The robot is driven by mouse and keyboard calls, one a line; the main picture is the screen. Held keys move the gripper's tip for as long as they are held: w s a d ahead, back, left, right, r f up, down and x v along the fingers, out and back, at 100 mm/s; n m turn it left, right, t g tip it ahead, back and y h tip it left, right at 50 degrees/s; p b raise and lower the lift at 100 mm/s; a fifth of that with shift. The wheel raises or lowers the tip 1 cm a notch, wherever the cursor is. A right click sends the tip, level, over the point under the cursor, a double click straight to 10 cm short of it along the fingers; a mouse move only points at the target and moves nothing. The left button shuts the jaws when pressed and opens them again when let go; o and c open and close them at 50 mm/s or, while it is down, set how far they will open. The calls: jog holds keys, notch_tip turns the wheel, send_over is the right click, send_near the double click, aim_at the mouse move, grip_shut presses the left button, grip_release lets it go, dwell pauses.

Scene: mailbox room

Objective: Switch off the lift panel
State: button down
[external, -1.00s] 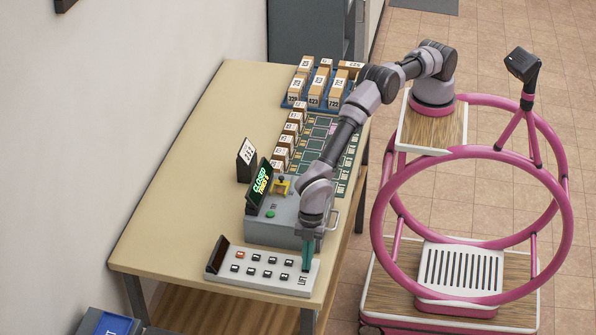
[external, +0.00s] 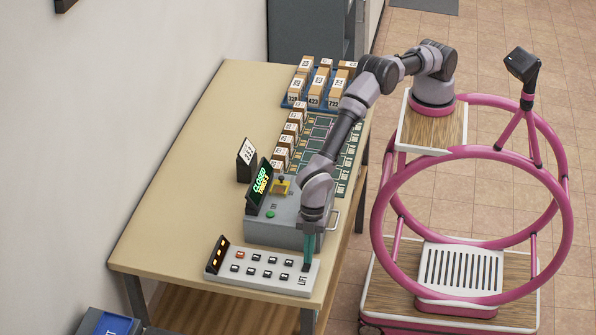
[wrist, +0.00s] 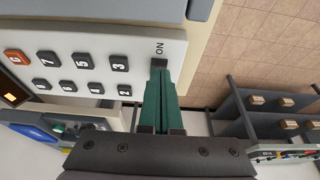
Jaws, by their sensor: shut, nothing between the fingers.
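The lift panel (external: 258,283) is a pale box at the near end of the table, marked LIFT, with two rows of dark buttons and one orange button (wrist: 17,56). Its upright dark display (external: 217,254) shows lit orange marks. A dark switch (wrist: 160,63) sits by the word ON at the panel's right end. My gripper (external: 307,260) is shut and empty, green fingers pointing down at that switch. In the wrist view the fingertips (wrist: 160,72) cover part of the switch; I cannot tell whether they touch it.
A grey box (external: 285,220) with a green button and a lit CLOSED sign (external: 259,185) stands just behind the panel. A white number card (external: 247,152), rows of small boxes and a blue tray (external: 318,103) are farther back. The table's left side is clear.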

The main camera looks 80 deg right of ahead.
jog(key=v, duration=1.3)
jog(key=shift+a+r, duration=0.2)
jog(key=shift+a, duration=0.15)
jog(key=shift+a+r, duration=0.2)
jog(key=shift+a, duration=0.5)
jog(key=shift+f, duration=0.15)
jog(key=x, duration=1.3)
jog(key=shift+d+f, duration=0.2)
jog(key=shift+f, duration=0.25)
jog(key=shift+f, duration=0.1)
